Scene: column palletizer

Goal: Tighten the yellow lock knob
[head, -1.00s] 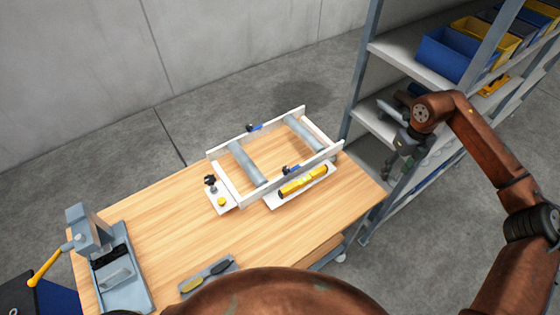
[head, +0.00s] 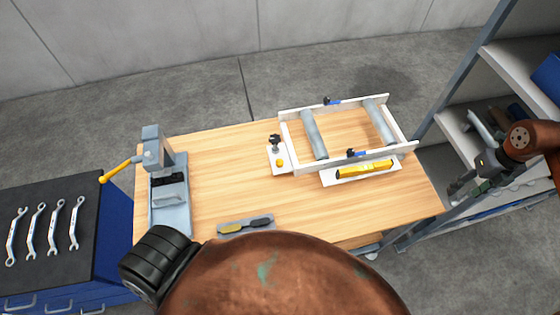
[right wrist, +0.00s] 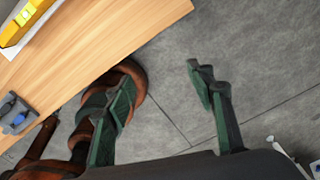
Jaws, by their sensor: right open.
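The small yellow knob (head: 280,162) sits on a white plate (head: 272,155) beside the left end of the white roller frame (head: 288,130) on the wooden table. A black knob (head: 275,139) stands upright on the same plate, behind it. My right gripper (head: 463,155) is right of the table, in front of the shelf, well apart from the yellow knob. In the right wrist view, its two fingers (right wrist: 165,88) are spread with nothing between them, above the grey floor. My left gripper is not in view.
A yellow spirit level (head: 365,170) lies in front of the roller frame. A press-like device (head: 170,210) stands at the table's left end. A grey tray (head: 246,227) lies at the front. A blue cabinet (head: 117,225) with several wrenches is left. The left-middle tabletop is clear.

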